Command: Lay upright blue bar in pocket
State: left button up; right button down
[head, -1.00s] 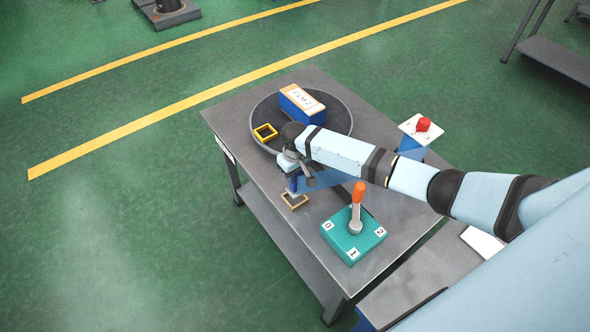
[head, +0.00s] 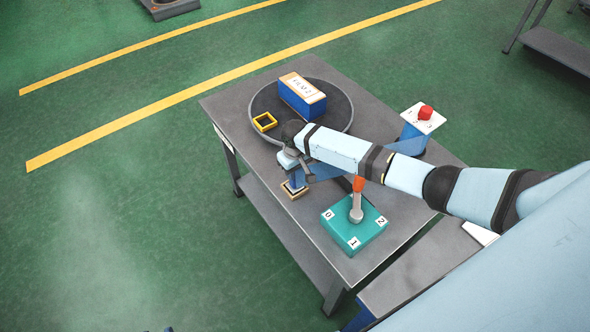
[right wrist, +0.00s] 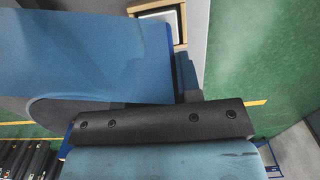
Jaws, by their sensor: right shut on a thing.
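My right gripper (head: 297,172) points down over the near left part of the table and is shut on the blue bar (head: 297,180). The bar looks upright, and only a short stretch of it shows below the fingers. Directly beneath is a small square tan frame (head: 293,193), the likely pocket, partly hidden by gripper and bar. I cannot tell whether the bar touches it. The tan frame (right wrist: 181,36) shows at the top of the right wrist view, with a pale inside. My left gripper is not in view.
A round dark tray (head: 340,122) holds a blue box (head: 301,101) and a yellow square frame (head: 265,122). A teal box (head: 340,231) with an orange-handled lever stands near the right arm. A white plate (head: 410,114) with a red knob stands at the right edge.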

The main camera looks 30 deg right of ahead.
jog(key=shift+f, duration=0.6)
dwell(0.3)
jog(key=c, duration=0.7)
grip_release()
jog(key=shift+c, duration=0.2)
notch_tip(320, 180, up, 14)
jog(key=b, duration=0.1)
